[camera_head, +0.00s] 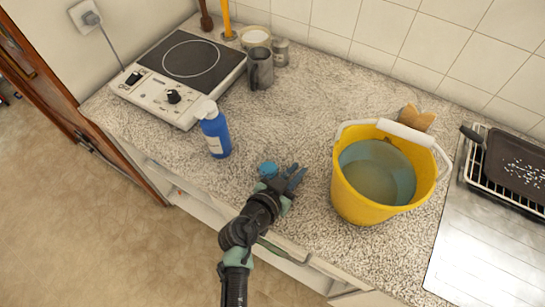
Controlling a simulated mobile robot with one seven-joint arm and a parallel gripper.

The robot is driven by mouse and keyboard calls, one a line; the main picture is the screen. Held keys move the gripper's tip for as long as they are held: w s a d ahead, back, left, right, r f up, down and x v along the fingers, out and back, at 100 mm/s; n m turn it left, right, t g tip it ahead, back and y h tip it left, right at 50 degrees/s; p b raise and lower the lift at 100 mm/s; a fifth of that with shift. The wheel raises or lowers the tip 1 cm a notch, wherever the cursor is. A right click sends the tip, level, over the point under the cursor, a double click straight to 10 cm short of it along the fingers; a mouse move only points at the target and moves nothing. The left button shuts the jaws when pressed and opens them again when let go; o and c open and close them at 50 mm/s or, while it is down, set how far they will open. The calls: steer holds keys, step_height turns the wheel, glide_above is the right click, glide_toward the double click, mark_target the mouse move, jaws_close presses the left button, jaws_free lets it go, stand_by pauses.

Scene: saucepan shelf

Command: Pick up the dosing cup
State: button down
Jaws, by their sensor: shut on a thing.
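The small blue dosing cup (267,169) is at the front middle of the speckled countertop, between the blue bottle and the yellow bucket. My gripper (282,177) reaches in from the front edge and is shut on the cup at the left side of its fingers. The fingers and wrist hide part of the cup. I cannot tell whether the cup still touches the counter.
A blue bottle with a white cap (214,131) stands to the left. A yellow bucket (350,198) holding water stands close on the right. A hot plate (160,95), a grey mug (260,72) and a sponge (416,118) are farther back. Counter behind my gripper is clear.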

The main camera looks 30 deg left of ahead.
steer(key=shift+r, duration=0.25)
step_height(320, 180, up, 10)
steer(key=shift+f+p, duration=0.25)
steer(key=shift+p, duration=0.15)
stand_by(0.7)
stand_by(0.8)
